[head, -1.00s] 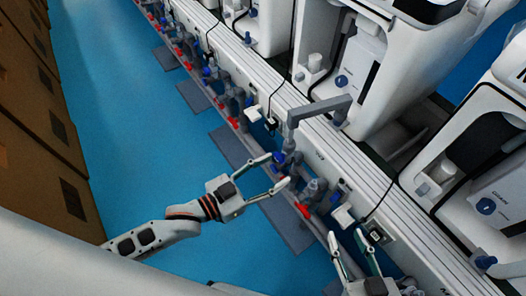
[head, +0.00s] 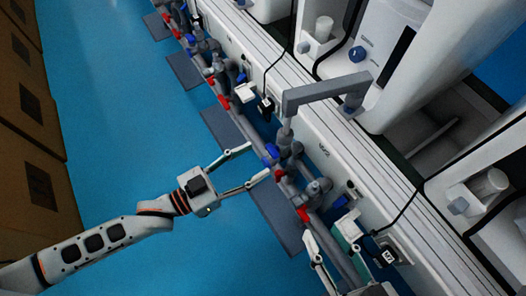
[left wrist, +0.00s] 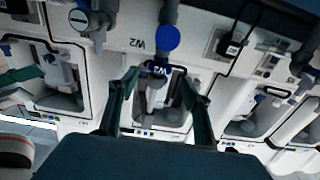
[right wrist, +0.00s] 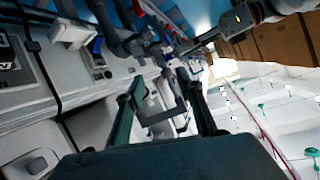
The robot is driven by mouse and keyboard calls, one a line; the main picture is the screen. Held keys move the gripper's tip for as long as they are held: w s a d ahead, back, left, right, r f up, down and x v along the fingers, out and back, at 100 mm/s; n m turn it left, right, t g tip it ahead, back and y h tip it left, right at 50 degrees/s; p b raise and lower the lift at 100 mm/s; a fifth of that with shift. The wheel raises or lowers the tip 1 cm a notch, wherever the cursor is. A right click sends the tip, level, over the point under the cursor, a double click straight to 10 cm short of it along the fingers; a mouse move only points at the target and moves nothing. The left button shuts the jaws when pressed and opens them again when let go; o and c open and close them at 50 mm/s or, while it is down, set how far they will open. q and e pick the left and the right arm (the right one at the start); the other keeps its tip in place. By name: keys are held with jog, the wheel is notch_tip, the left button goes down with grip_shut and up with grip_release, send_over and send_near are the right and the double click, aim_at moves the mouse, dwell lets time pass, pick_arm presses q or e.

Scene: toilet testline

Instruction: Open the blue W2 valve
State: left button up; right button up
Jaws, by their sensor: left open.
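The blue W2 valve (head: 272,152) sits on the grey pipework below the W2 label, beside the bench front. In the left wrist view a round blue knob (left wrist: 168,40) shows next to the upside-down W2 label, above and between my fingers. My left gripper (head: 259,160) is open and empty, its fingertips just left of the valve and apparently short of it. The left wrist view also shows its spread fingers (left wrist: 160,78). My right gripper (head: 325,234) is open at the lower right, near the pipe; its fingers also show in the right wrist view (right wrist: 158,85).
Red valve handles (head: 304,214) sit on the same pipe run close by. A grey overhanging pipe arm (head: 325,90) rises behind the valve. Sockets with a black cable (head: 388,252) are at the right. Blue floor (head: 130,120) is clear on the left.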

aim_at(269, 153)
pick_arm(q)
jog(key=shift+b+x, duration=0.3)
jog(key=shift+x, duration=1.7)
pick_arm(e)
jog(key=shift+s+a+f+m, duration=0.2)
jog(key=shift+s+a+m, duration=0.05)
jog(key=shift+a+m, duration=0.25)
pick_arm(q)
jog(key=c, duration=1.1)
jog(key=shift+c, duration=0.2)
pick_arm(e)
jog(key=shift+w+r, duration=0.1)
jog(key=shift+r, duration=0.05)
